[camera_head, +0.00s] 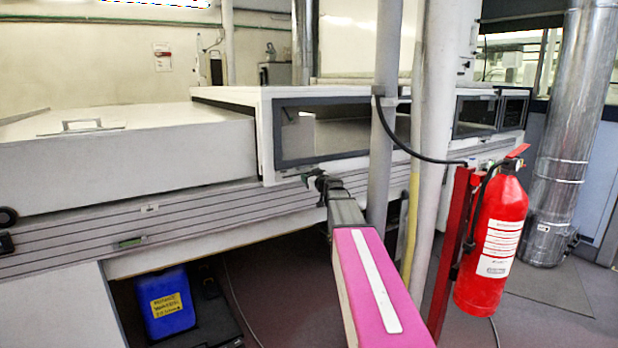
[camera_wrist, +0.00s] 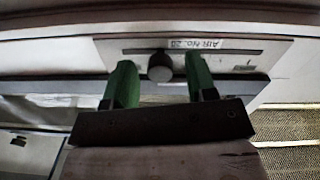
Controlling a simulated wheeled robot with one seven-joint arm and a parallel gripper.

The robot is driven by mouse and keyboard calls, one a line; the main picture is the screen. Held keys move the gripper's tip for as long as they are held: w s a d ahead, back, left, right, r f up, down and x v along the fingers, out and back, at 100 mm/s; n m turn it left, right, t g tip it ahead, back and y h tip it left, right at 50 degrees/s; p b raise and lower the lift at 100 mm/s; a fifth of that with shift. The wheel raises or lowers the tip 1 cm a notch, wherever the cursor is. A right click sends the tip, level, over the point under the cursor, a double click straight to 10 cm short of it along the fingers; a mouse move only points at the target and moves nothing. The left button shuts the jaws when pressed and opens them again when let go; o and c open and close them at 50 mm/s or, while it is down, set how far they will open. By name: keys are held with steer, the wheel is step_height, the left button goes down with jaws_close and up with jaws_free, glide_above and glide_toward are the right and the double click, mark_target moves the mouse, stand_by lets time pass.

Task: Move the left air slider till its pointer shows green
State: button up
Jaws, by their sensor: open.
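In the wrist view, a round dark grey knob (camera_wrist: 160,68) sits on a slot in a pale plate (camera_wrist: 112,45) with a label (camera_wrist: 198,44) that seems to read "AIR No. 20". My gripper (camera_wrist: 158,80) is open, with one green finger on each side of the knob. I cannot make out a pointer or a green mark on the scale. In the head view my gripper (camera_head: 312,180) is at the side of the long pale tunnel, below its window; the knob is hidden there.
The tunnel's grooved side rail (camera_head: 200,212) runs along the left and middle. A grey post (camera_head: 382,130) with a black cable stands close right of my arm. A red fire extinguisher (camera_head: 492,240) hangs further right. A blue container (camera_head: 167,302) is under the tunnel.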

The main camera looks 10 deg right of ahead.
steer(key=v, duration=0.9)
steer(key=shift+s, duration=0.25)
steer(key=s+a+f+g+y, duration=0.1)
steer(key=s+a+f+g, duration=0.5)
steer(key=f, duration=0.4)
steer(key=s+a+f+g, duration=0.3)
steer(key=s+a+f, duration=0.35)
steer(key=f, duration=0.35)
steer(key=s+f+m+g+h, duration=0.5)
steer(key=s+f+g, duration=0.3)
steer(key=s+f, duration=0.6)
steer(key=s+h, duration=0.1)
steer(key=s, duration=0.3)
steer(key=shift+a, duration=0.15)
steer(key=shift+s, duration=0.15)
stand_by(2.8)
